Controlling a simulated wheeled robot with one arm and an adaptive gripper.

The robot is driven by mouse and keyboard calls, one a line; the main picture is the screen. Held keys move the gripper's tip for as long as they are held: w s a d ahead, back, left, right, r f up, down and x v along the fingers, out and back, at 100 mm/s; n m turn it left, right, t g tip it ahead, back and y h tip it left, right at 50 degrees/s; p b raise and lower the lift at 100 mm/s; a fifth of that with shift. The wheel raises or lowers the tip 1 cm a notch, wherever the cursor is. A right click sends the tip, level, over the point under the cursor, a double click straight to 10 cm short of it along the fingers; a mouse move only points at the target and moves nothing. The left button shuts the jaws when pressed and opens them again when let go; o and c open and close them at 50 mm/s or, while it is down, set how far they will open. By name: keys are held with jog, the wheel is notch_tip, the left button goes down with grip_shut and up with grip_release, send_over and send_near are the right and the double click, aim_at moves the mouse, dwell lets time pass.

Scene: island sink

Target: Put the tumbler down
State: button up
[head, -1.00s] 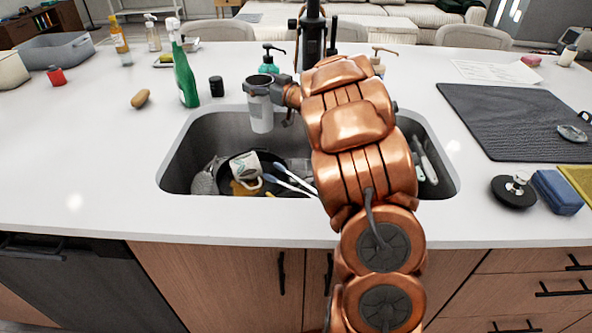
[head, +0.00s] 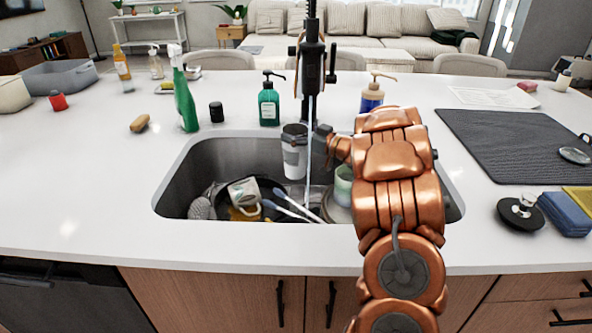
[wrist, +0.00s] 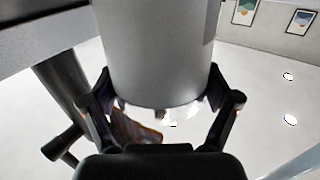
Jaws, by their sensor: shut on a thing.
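The tumbler (head: 293,160) is white with a dark lid and a grey band. It is upright over the sink basin, to the left of a thin pale stream below the faucet. My gripper (head: 311,142) comes in from the right and is shut on it. In the wrist view the tumbler (wrist: 158,50) is a pale cylinder between the two fingers of my gripper (wrist: 160,100).
The sink (head: 190,165) holds a mug (head: 243,191), a dark pan, brushes and a pale green cup (head: 344,185). The black faucet (head: 312,60) stands behind. A green soap bottle (head: 268,103) and spray bottle (head: 185,98) stand on the counter. The counter left of the sink has free room.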

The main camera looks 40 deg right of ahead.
aim_at(306, 156)
jog(key=shift+f, duration=3.95)
jog(key=o, duration=1.6)
jog(key=v, duration=0.6)
jog(key=shift+s+d+b, duration=0.15)
jog(key=shift+s+b, duration=0.15)
jog(key=shift+s+d, duration=0.1)
jog(key=shift+s, duration=0.3)
jog(key=shift+r, duration=0.2)
